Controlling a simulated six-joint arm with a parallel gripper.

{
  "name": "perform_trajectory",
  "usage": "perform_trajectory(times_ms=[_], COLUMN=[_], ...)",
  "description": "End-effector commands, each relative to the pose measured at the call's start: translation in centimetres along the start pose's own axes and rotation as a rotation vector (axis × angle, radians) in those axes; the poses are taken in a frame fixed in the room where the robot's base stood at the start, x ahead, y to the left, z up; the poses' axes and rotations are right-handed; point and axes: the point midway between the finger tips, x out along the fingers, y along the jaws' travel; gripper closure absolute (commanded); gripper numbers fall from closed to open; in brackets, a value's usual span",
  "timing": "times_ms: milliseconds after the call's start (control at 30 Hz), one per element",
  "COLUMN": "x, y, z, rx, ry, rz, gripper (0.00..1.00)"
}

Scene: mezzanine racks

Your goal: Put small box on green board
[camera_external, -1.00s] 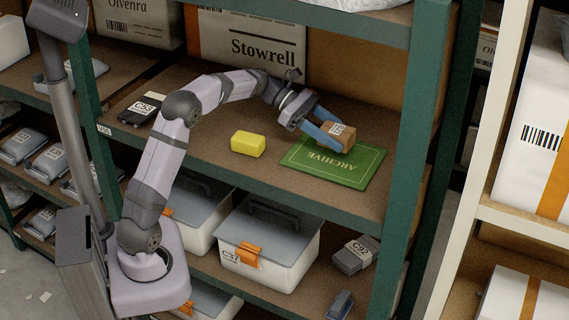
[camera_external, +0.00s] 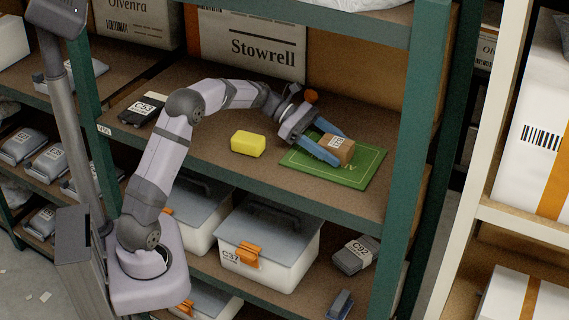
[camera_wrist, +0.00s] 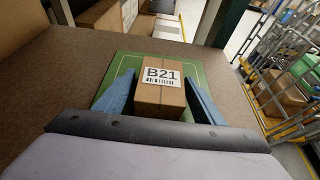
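The small box (camera_external: 339,149) is brown cardboard with a white label. In the wrist view the small box (camera_wrist: 161,95) shows the label B21. It appears to rest on the green board (camera_external: 358,171), which lies flat on the shelf. The board also shows in the wrist view (camera_wrist: 193,75), around and behind the box. My gripper (camera_external: 327,148) is low over the board with its blue fingers spread on both sides of the box. In the wrist view my gripper (camera_wrist: 161,94) shows a gap at each finger. The box's underside is hidden.
A yellow block (camera_external: 248,144) sits on the shelf left of the board. A dark item labelled C53 (camera_external: 143,108) lies farther left. A green rack post (camera_external: 412,120) stands right of the board. A large Stowrell carton (camera_external: 250,45) stands behind.

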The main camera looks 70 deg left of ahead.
Motion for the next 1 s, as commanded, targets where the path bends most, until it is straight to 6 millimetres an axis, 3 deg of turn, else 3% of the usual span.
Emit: perform_trajectory(times_ms=[467,1000], x=[-0.6,-9.2], y=[0.1,0.1], z=[0.2,0.1], rx=[0.001,0.002], ry=[0.000,0.001], rz=[0.002,0.004], gripper=[0.35,0.35])
